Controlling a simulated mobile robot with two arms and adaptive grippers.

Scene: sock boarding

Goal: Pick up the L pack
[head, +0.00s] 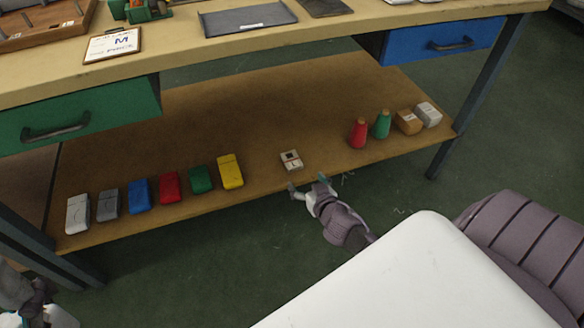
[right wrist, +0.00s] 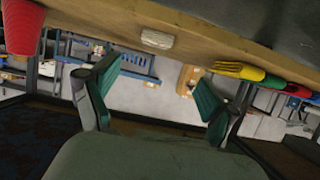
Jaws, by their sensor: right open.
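A small white pack (head: 291,160) with dark print and a red mark lies on the lower shelf (head: 270,115) near its front edge. Its letter is too small to read surely. My right gripper (head: 308,183) is open and empty, just in front of the shelf edge, short of the pack and apart from it. In the right wrist view the pale pack (right wrist: 157,38) shows beyond and between the open green fingers (right wrist: 155,75). Only part of my left arm shows at the bottom left of the head view; its gripper is not seen.
White, grey, blue, red, green and yellow packs (head: 230,171) line the shelf's left. The bench top (head: 185,65) overhangs behind, with green (head: 80,118) and blue (head: 440,42) drawers.

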